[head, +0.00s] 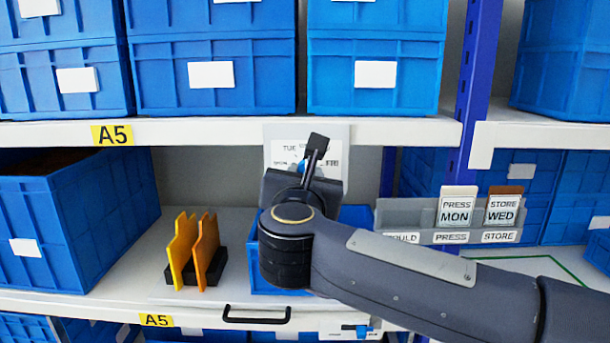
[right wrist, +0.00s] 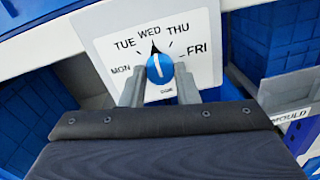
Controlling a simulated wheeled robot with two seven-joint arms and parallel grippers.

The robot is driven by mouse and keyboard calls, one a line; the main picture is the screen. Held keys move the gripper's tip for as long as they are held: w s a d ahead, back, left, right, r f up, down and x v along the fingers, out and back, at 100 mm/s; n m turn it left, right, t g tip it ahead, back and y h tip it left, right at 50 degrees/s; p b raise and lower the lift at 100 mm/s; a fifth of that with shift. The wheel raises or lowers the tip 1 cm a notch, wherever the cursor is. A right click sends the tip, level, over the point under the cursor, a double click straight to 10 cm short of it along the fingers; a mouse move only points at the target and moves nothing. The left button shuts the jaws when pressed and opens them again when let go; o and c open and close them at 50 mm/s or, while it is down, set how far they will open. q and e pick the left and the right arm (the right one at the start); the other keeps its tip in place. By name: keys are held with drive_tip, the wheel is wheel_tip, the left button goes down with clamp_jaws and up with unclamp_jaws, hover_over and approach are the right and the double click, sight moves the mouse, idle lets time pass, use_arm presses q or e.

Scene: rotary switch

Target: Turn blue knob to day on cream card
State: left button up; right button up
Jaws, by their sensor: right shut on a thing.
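The blue knob (right wrist: 158,68) sits on a white dial plate (right wrist: 208,75) marked MON, TUE, WED, THU and FRI. Its black pointer points up, near WED. My right gripper (right wrist: 160,82) is shut on the knob, one finger on each side. In the head view the dial plate (head: 336,138) is partly hidden behind my right gripper (head: 306,166), and only a bit of the knob (head: 300,167) shows. The cream-topped card (head: 456,207) reads PRESS MON and stands in a grey rack. My left gripper is not in view.
A brown-topped card (head: 504,207) reading STORE WED stands beside it in the grey rack (head: 392,216). Yellow-orange plates (head: 184,250) stand in a black holder to the left. A blue bin (head: 262,272) sits under my arm. A shelf edge (head: 220,131) runs above.

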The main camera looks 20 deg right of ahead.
drive_tip(key=n+p, duration=0.2)
drive_tip(key=n, duration=1.4)
drive_tip(key=shift+t+p, duration=0.35)
drive_tip(key=shift+t, duration=0.05)
drive_tip(key=shift+f+y, duration=0.1)
drive_tip(key=shift+y, duration=0.2)
drive_tip(key=o, duration=1)
drive_tip(key=shift+c, duration=0.2)
drive_tip(key=shift+s, duration=0.1)
